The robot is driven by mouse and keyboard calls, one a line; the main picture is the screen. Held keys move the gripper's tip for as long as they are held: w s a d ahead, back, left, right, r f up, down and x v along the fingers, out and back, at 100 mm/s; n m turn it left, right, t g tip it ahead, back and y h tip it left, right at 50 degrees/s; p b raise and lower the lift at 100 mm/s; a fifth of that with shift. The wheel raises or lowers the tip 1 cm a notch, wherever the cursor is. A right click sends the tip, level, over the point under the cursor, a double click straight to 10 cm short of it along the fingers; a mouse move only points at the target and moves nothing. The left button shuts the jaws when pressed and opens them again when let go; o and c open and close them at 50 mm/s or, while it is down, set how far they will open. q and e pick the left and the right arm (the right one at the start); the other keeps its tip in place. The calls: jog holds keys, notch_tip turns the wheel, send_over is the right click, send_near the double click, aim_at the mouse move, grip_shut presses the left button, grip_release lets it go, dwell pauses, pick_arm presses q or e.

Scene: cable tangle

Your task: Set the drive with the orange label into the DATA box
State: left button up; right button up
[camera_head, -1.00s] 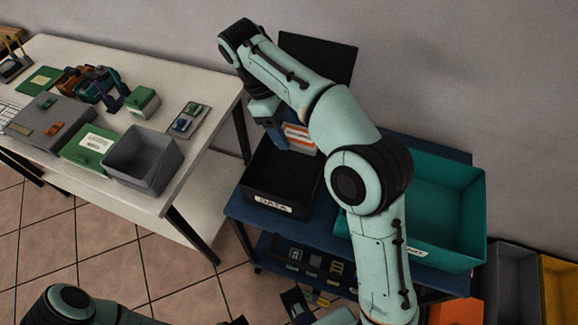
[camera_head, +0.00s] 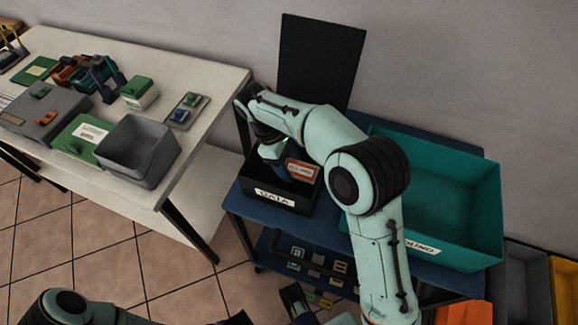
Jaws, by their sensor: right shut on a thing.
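The black DATA box (camera_head: 293,203) stands on the blue cart, its white label facing front. My right gripper (camera_head: 284,172) is shut on the drive with the orange label (camera_head: 304,172). The drive is low in the box opening, partly hidden by the gripper and wrist; I cannot tell whether it touches the floor of the box. My left arm (camera_head: 65,308) enters at the bottom left; dark parts along the bottom edge may belong to its gripper, but its jaws are not clear.
A teal bin (camera_head: 452,215) stands right of the DATA box on the blue cart (camera_head: 240,207). A black panel (camera_head: 320,60) rises behind. The white table (camera_head: 200,80) at left holds a grey bin (camera_head: 137,150) and several parts. Grey and yellow bins stand far right.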

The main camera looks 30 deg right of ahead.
jog(key=shift+f, duration=0.7)
jog(key=shift+f, duration=0.1)
jog(key=o, duration=1.1)
jog(key=p+v, duration=0.3)
jog(key=v, duration=0.9)
jog(key=shift+s+p, duration=0.1)
jog(key=shift+p, duration=0.25)
